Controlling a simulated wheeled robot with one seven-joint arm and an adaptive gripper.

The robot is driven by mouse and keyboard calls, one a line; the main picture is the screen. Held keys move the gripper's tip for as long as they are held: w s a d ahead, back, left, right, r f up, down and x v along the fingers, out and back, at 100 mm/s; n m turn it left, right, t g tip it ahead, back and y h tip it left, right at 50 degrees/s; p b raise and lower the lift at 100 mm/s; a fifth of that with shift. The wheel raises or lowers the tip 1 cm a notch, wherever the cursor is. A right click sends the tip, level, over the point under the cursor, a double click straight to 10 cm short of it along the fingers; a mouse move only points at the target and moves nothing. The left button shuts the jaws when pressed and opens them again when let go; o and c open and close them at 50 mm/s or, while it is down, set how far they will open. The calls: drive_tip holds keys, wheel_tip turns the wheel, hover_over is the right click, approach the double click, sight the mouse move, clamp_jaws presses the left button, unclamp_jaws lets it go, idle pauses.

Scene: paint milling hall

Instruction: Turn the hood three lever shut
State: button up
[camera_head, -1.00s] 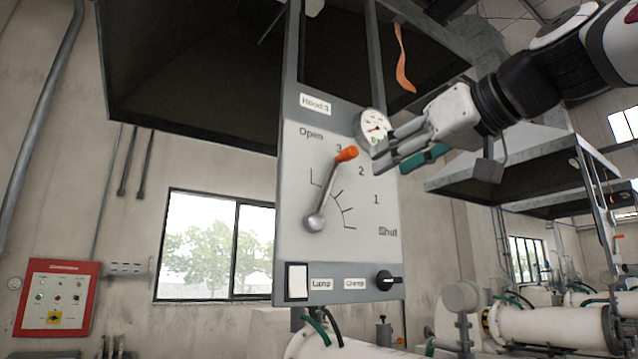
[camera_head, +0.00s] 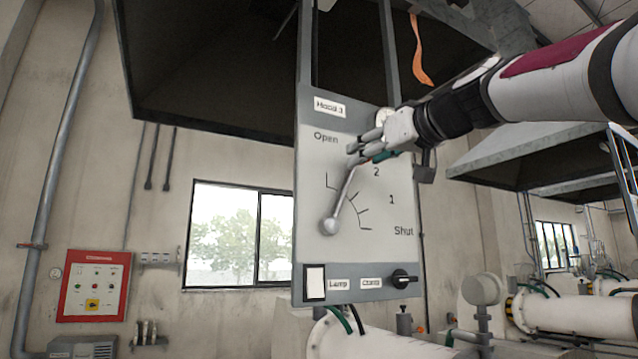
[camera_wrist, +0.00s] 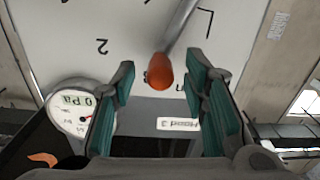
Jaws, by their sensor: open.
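The hood three lever (camera_head: 340,205) is a grey rod on the white panel (camera_head: 385,245) labelled Hood 3. It pivots at its lower left end and points up and slightly right, near the 3 mark, between Open and Shut. Its orange knob is hidden behind my gripper in the head view. In the wrist view the orange knob (camera_wrist: 160,72) lies between the two teal-padded fingers of my gripper (camera_wrist: 162,95), with a gap on each side. My gripper (camera_head: 362,152) is open around the knob; I cannot tell whether any part touches.
A round gauge (camera_wrist: 72,112) sits on the panel close beside my gripper. A lamp switch (camera_head: 315,281) and a black clamp knob (camera_head: 402,279) are along the panel's lower edge. The dark hood (camera_head: 210,75) hangs above; an orange strip (camera_head: 420,55) dangles from it.

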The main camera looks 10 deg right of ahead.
drive_tip(key=shift+x, duration=0.85)
drive_tip(key=shift+c, duration=0.3)
clamp_jaws()
drive_tip(key=shift+d, duration=0.1)
